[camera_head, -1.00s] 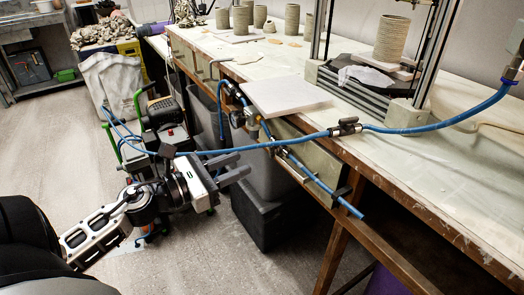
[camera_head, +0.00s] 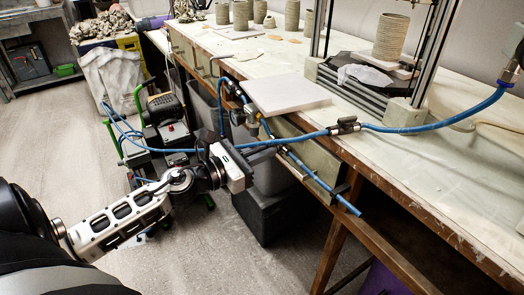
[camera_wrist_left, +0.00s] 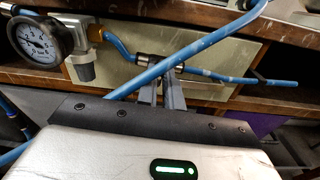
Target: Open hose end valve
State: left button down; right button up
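The inline valve (camera_head: 345,126) is a dark metal fitting with a small handle on the blue hose (camera_head: 432,127), above the table's front edge. Its handle position is too small to tell. My left gripper (camera_head: 246,172) is below and left of this valve, in front of the table, clear of it. Its fingers are mostly hidden in the head view. In the left wrist view the two grey fingers (camera_wrist_left: 163,88) stand a little apart with nothing visible between them. The blue hose (camera_wrist_left: 200,45) crosses diagonally there, close to the fingers in the picture. My right gripper is not in view.
A pressure gauge (camera_wrist_left: 36,43) and a blue pipe with a metal coupling (camera_wrist_left: 150,60) run along the table front. A compressor (camera_head: 165,120) stands at left. A dark bin (camera_head: 262,212) sits under the table (camera_head: 420,185). A pale board (camera_head: 288,95) lies on top.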

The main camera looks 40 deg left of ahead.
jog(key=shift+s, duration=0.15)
pick_arm(q)
jog(key=shift+n, duration=0.4)
jog(key=shift+w+a+f+n+h+p, duration=0.15)
jog(key=shift+n+h+p, duration=0.4)
jog(key=shift+n, duration=1.95)
jog(key=shift+a+n+h+p, duration=0.1)
jog(key=shift+n+h+p, duration=0.5)
jog(key=shift+n, duration=1.9)
jog(key=shift+w+a+f+n+h+p, duration=0.15)
jog(key=shift+n+h+p, duration=0.4)
jog(key=shift+n, duration=1.95)
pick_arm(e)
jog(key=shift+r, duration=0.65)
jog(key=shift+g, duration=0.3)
pick_arm(q)
jog(key=c, duration=1.5)
grip_release()
jog(key=shift+s, duration=0.1)
jog(key=shift+c, duration=0.2)
